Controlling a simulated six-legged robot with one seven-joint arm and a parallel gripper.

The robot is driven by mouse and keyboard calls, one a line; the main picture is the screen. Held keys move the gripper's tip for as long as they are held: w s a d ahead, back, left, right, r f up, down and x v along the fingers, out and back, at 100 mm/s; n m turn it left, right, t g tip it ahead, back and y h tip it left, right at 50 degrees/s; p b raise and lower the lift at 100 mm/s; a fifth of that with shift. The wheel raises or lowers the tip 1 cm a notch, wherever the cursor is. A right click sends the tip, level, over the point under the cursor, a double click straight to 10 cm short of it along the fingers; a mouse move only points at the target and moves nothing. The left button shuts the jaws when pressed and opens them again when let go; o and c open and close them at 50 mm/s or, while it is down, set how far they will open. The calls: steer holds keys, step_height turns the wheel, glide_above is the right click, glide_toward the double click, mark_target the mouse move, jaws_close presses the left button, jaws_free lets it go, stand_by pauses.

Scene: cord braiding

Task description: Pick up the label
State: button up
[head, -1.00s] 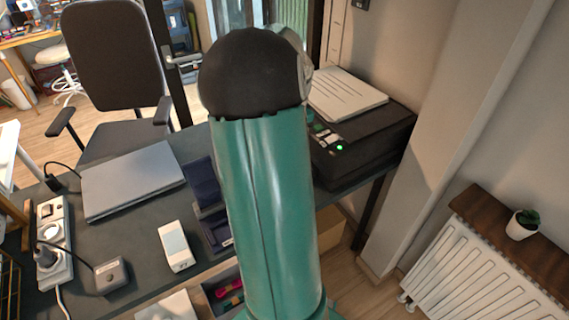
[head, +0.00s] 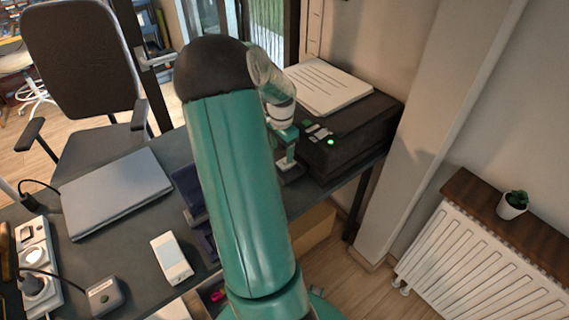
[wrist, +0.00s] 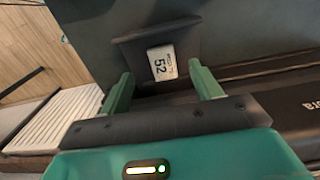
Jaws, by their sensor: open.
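The label is a small white piece (wrist: 161,63) printed with "52" and smaller text. In the wrist view it lies on a dark, shallow tray-like piece (wrist: 126,49) ahead of my gripper (wrist: 161,80). The two green fingers are apart and empty, one on each side of the label's line and on the near side of it. In the head view my gripper (head: 287,163) is beside the printer's left side, partly behind my arm. I cannot make out the label there for certain.
The black printer (head: 350,140) with papers on top stands right of my gripper, and its dark body (wrist: 290,100) also shows in the wrist view. A laptop (head: 115,190), a phone-like white device (head: 172,258) and a power strip (head: 35,265) are on the desk's left. A radiator (head: 485,265) stands at right.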

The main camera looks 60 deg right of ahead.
mark_target(282, 165)
step_height(282, 165, down, 6)
steer(key=shift+w+r, duration=0.1)
steer(key=c, duration=1)
